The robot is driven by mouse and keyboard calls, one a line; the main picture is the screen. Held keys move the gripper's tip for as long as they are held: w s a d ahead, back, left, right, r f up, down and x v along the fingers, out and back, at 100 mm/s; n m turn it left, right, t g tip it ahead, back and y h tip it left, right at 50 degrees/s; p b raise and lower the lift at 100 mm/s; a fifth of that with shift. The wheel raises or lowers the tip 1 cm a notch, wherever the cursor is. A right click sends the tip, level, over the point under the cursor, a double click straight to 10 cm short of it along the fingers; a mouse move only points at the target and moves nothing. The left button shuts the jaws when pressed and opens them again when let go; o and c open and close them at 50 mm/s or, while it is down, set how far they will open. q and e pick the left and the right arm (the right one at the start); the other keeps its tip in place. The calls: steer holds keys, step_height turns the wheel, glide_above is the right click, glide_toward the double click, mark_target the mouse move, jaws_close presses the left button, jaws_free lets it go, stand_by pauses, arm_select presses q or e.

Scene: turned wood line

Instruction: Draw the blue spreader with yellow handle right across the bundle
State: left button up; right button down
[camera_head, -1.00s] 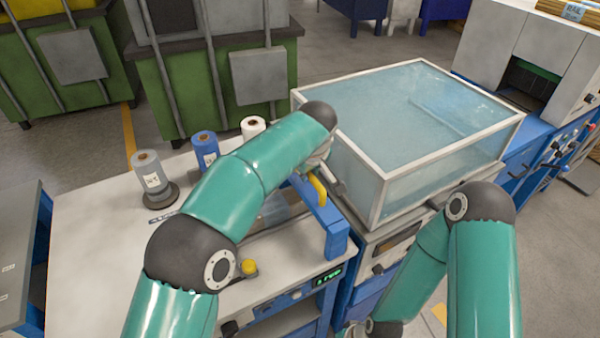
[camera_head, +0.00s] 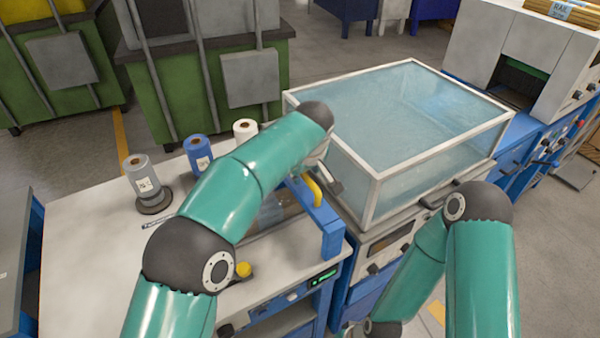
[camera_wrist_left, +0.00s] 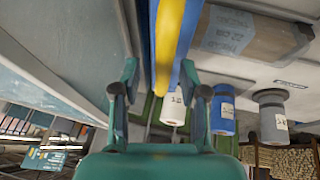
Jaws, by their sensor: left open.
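The blue spreader (camera_head: 330,228) stands at the right end of the worktable, with its yellow handle (camera_head: 313,188) on top. In the left wrist view the yellow handle (camera_wrist_left: 169,32) runs lengthwise beside the blue spreader body (camera_wrist_left: 190,30), close to the fingers. The bundle (camera_head: 276,208) lies behind my left arm, mostly hidden; the wrist view shows it as a brown, wrapped length (camera_wrist_left: 270,36) with a pale label. My left gripper (camera_wrist_left: 160,72) is open at the handle; whether a finger touches it I cannot tell. My right arm shows at right, its gripper out of view.
A glass-walled tank (camera_head: 420,115) stands just right of the spreader. Grey (camera_head: 139,174), blue (camera_head: 198,152) and white (camera_head: 245,130) rolls stand along the table's back edge. The table's left part (camera_head: 90,235) is clear. A yellow button (camera_head: 243,269) sits at the front.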

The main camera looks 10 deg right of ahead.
arm_select(q)
steer(key=v, duration=0.7)
stand_by(0.3)
